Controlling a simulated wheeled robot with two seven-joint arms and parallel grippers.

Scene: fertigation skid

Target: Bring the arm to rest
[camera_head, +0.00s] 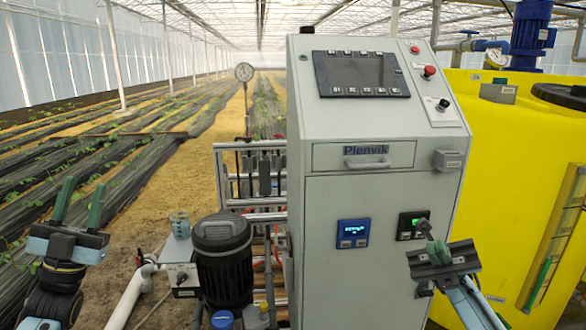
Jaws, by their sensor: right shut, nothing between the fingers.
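My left gripper (82,190) is at the lower left of the head view, its two green-padded fingers pointing up and spread apart with nothing between them. It stands in front of the crop rows, clear of the skid in the picture. My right gripper (428,232) is at the lower right, in front of the grey control cabinet (330,270). Its fingers are together and empty, pointing up and a little left.
The cabinet has a dark screen (360,74), a red button (429,71), a drawer handle (367,164) and a blue-lit controller (352,233). A dark pump motor (222,262) and white pipe (130,300) stand left of it. A yellow tank (510,150) stands right. Open ground lies at left.

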